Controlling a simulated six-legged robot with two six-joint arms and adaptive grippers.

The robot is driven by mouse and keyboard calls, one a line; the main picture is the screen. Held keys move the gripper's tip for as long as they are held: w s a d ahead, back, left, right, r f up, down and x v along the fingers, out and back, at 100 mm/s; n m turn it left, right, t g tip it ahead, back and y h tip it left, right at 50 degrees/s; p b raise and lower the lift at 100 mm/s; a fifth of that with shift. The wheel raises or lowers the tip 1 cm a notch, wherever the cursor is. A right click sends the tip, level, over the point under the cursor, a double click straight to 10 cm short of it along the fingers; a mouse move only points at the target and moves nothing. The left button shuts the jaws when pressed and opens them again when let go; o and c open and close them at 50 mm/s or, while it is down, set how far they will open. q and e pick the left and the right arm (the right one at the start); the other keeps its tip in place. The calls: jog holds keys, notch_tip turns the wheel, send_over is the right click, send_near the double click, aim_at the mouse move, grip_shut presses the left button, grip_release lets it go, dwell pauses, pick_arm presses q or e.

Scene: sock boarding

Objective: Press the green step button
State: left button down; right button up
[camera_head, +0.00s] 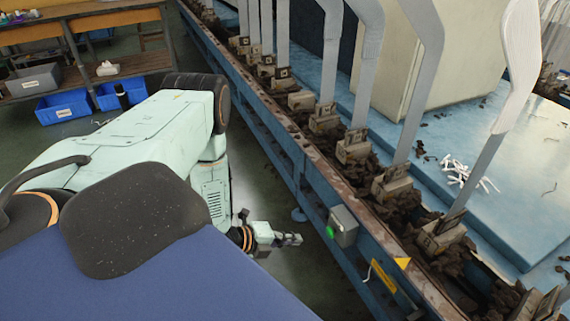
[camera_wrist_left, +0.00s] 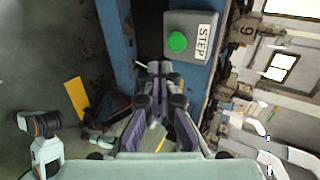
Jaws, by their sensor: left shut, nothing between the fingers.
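The green step button (camera_head: 330,232) sits on the left face of a grey box (camera_head: 344,226) fixed to the side of the blue machine rail. In the left wrist view my left gripper (camera_wrist_left: 160,70) shows below the button. My right gripper is not in view.
The blue machine rail (camera_head: 310,175) runs diagonally, carrying several upright grey sock forms (camera_head: 368,60) on dirty clamps. A yellow warning triangle (camera_head: 402,263) is right of the box. Blue bins (camera_head: 63,106) lie by a wooden shelf at the upper left. Open floor lies between arm and rail.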

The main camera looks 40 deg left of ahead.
aim_at(328, 234)
pick_arm(q)
jog(key=w+d+b, duration=0.1)
jog(key=w, duration=0.1)
jog(key=w+d+f+b, duration=0.1)
jog(key=w, duration=0.2)
jog(key=w+d+f+b, duration=0.1)
jog(key=w, duration=0.1)
jog(key=shift+w+d+f+b, duration=0.1)
jog(key=shift+w+f+b, duration=0.1)
jog(key=shift+w+b, duration=0.15)
